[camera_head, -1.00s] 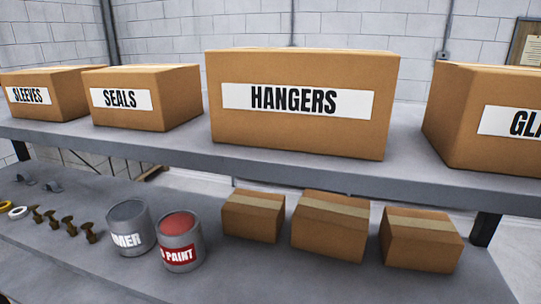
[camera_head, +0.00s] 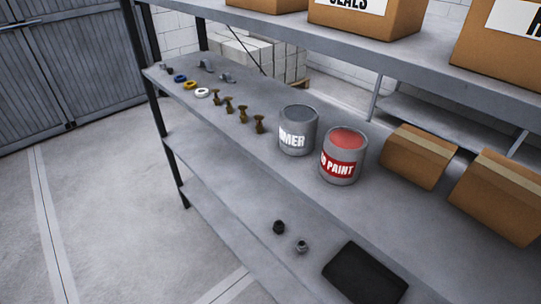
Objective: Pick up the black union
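A small black fitting (camera_head: 279,227), which looks like the black union, sits on the lower shelf (camera_head: 225,225) in the head view. A similar grey metal fitting (camera_head: 301,246) sits just right of it and nearer to me, apart from it. Both are small, and their details are hard to make out. Neither of my grippers shows in the head view.
A flat black item (camera_head: 365,274) lies right of the fittings. The shelf above holds a primer can (camera_head: 298,130), a red paint can (camera_head: 343,156), brass fittings (camera_head: 243,112), tape rolls (camera_head: 190,85) and cartons (camera_head: 418,155). Floor at left (camera_head: 95,210) is clear.

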